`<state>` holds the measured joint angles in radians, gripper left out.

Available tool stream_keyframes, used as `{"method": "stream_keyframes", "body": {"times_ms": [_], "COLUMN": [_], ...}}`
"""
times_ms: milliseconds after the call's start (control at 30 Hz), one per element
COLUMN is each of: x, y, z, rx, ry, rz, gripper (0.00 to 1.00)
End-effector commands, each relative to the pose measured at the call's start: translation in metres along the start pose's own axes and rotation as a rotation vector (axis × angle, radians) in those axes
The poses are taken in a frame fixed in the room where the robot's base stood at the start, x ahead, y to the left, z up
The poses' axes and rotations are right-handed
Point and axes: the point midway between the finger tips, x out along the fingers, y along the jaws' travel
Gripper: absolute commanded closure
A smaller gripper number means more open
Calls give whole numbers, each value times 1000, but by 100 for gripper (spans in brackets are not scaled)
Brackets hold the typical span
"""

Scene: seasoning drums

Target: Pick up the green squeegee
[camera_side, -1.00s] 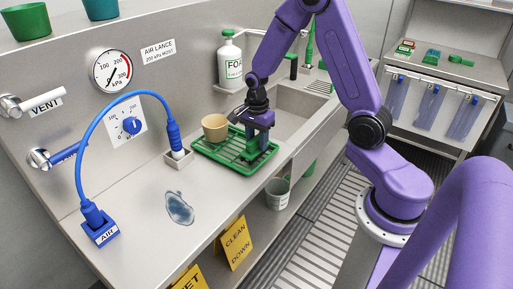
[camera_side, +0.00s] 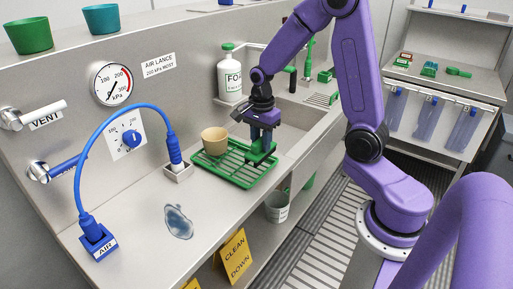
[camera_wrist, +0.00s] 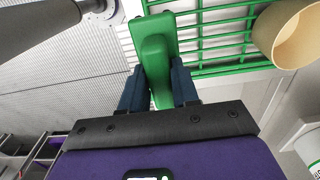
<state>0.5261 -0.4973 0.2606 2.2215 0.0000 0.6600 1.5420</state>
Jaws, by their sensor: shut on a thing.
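The green squeegee (camera_wrist: 155,55) is between the two dark blue fingers of my gripper (camera_wrist: 160,88) in the wrist view. My gripper is shut on it. In the side view my gripper (camera_side: 262,142) points down over the right end of the green wire tray (camera_side: 225,174). The squeegee (camera_side: 263,154) shows there as a green block just below the fingers, close above the tray. I cannot tell how large the gap to the tray is. Part of the squeegee is hidden by the fingers and the gripper body.
A tan cup (camera_side: 214,141) stands on the tray, left of my gripper; it also shows in the wrist view (camera_wrist: 290,35). A white foam bottle (camera_side: 230,75) and sink lie behind. A blue hose (camera_side: 115,108) arches at left. A wet patch (camera_side: 178,221) lies on the counter.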

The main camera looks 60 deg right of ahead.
Motion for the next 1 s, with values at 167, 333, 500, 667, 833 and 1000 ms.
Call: {"method": "stream_keyframes", "body": {"times_ms": [167, 333, 500, 667, 833, 1000], "x": [-30, -45, -57, -65, -71, -73], "y": [22, 51, 77, 96, 109, 115], "z": [4, 10, 15, 18, 21, 22], "rx": [0, -1, -1, -1, 0, 1], "ry": [0, 0, 0, 0, 0, 0], "rz": [-7, -4, -6, -4, -3, -2], "gripper": [100, 100, 100, 100, 100, 100]}}
